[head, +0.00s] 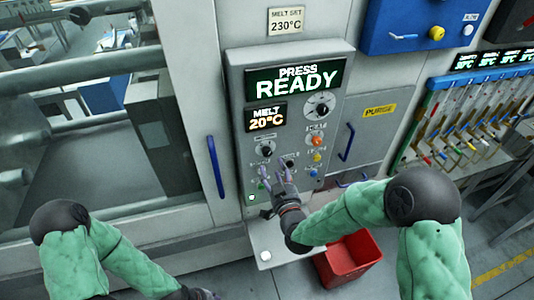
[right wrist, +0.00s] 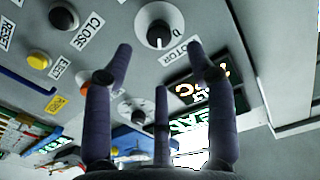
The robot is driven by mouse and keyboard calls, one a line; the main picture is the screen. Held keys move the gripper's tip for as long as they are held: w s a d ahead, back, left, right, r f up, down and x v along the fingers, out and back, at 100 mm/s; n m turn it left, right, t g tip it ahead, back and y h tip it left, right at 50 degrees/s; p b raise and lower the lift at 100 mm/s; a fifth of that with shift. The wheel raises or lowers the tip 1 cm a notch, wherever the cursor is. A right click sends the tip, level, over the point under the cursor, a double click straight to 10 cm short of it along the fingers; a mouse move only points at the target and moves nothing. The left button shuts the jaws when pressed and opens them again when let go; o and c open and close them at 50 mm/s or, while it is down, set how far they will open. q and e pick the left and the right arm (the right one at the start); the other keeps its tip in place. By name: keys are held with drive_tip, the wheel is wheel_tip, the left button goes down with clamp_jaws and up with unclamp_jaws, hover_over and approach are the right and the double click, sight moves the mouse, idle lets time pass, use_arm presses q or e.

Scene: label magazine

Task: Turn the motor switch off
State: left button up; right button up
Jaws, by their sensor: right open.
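The motor switch is a round black knob (right wrist: 158,27) on a pale disc, beside a MOTOR label (right wrist: 183,50), at the top middle of the right wrist view. A "0" mark shows by it; I cannot tell its exact setting. My right gripper (right wrist: 160,60) is open and empty, its fingers reaching toward the panel on both sides of the knob's line. A gap to the knob seems to remain. In the head view my right gripper (head: 272,180) is before the panel's lower left and hides part of it. My left gripper (head: 202,294) barely shows at the bottom edge.
The control panel (head: 237,120) has a screen (head: 297,79) reading PRESS READY, a MELT 20°C display (head: 266,117), and other knobs and buttons close by. A blue handle (head: 215,167) is left of it. A red bin (head: 348,262) stands below.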

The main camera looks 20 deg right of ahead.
sight(268, 154)
drive_tip(key=w+p, duration=0.1)
drive_tip(key=w, duration=0.6)
drive_tip(key=shift+w, duration=0.3)
clamp_jaws()
